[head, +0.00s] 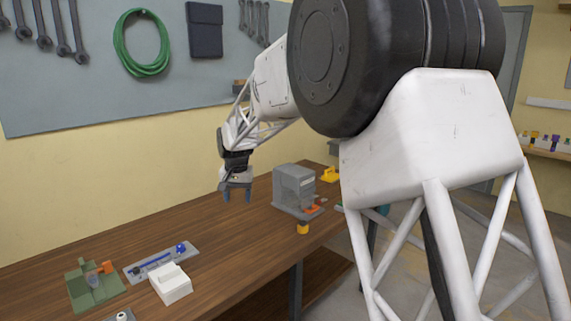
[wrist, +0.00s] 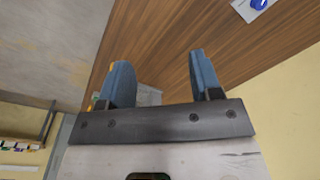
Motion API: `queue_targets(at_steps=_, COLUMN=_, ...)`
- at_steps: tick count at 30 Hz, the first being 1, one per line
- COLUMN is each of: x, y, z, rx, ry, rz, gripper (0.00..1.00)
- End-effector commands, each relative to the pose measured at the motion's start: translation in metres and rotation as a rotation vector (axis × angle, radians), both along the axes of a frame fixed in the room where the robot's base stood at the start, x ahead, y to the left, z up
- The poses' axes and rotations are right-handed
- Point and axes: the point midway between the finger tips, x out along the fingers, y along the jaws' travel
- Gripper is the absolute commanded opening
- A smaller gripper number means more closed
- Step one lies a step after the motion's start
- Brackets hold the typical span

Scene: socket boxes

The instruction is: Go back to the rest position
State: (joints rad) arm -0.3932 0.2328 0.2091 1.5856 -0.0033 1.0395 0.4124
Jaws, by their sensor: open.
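My gripper (head: 236,193) hangs above the wooden table (head: 222,222), fingers pointing down. It is open and empty. In the wrist view its two blue-grey fingers (wrist: 163,82) stand apart with nothing held between them. The grey machine-like box (head: 289,190) stands on the table to the right of my gripper, and part of a grey shape shows behind the fingers in the wrist view (wrist: 149,95).
At the table's near left are a green fixture with an orange part (head: 92,285), a grey plate with a blue knob (head: 160,262) and a white box (head: 171,284). A yellow piece (head: 329,175) lies beyond the grey box. The tabletop below my gripper is clear.

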Motion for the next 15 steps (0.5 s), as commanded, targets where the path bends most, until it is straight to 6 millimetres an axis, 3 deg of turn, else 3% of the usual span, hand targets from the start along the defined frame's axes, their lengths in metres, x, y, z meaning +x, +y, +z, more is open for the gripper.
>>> queue_targets(at_steps=3, x=-0.021, y=-0.03, z=0.017, rx=0.002, ry=-0.011, rz=-0.002, gripper=0.58)
queue_targets(at_steps=15, x=-0.098, y=-0.116, z=0.056, rx=0.004, ry=-0.039, rz=-0.004, gripper=0.58)
